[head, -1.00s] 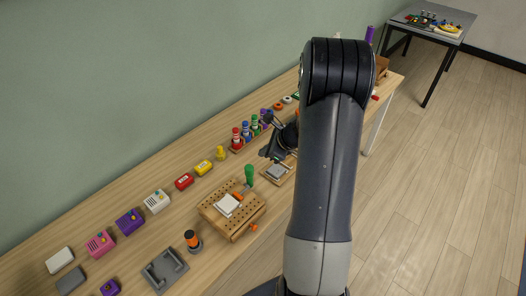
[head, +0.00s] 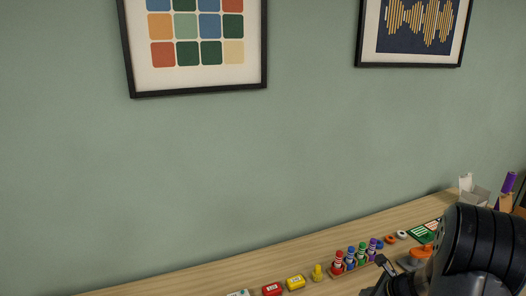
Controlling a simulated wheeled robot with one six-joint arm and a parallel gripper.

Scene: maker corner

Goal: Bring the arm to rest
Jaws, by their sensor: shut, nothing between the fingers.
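My gripper (head: 382,277) shows only in part at the bottom edge of the head view, dark and small, in front of the workbench's row of coloured pieces. It is shut with nothing in it. My dark arm fills the lower right corner and hides part of the bench. The lower part of my arm is out of view.
The wooden workbench (head: 230,279) runs along the green wall. On it are a red block (head: 272,289), a yellow block (head: 296,283), a yellow piece (head: 317,273), several striped coloured pieces (head: 350,258) and an orange object (head: 420,252). Two framed pictures hang above.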

